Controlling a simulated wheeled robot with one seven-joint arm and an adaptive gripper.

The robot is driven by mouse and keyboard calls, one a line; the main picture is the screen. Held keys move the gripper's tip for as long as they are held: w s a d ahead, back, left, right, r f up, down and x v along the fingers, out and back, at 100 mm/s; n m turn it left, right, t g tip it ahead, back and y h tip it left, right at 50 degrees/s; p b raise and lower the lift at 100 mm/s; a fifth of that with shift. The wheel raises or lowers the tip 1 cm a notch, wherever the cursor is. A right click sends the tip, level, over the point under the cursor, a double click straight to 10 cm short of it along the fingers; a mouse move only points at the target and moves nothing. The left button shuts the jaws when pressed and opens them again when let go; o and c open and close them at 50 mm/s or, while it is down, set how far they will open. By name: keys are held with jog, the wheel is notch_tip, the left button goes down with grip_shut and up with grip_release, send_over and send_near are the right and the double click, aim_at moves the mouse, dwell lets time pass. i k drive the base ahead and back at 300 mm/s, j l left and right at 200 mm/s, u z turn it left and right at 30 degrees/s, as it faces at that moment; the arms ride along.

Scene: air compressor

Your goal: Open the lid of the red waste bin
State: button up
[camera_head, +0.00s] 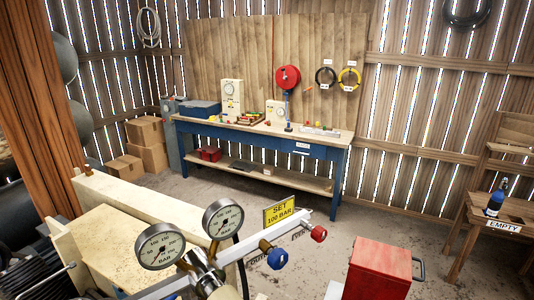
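The red waste bin (376,283) stands at the lower right of the head view, cut off by the bottom edge. Its flat red lid (384,256) lies down on top and looks shut. A grey handle (420,268) sticks out on the bin's right side. The lower part of the bin is out of the picture. My gripper is not in view, so I cannot see its state.
Two pressure gauges (161,246) and a valve manifold with blue and red knobs (277,258) stand left of the bin. A blue workbench (262,140) stands behind. Bare floor lies between.

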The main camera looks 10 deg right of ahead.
aim_at(382, 259)
jog(key=l+z, duration=0.15)
jog(key=l, duration=1.9)
jog(key=i+l+u, duration=0.2)
jog(key=l, duration=0.3)
jog(key=i, duration=0.1)
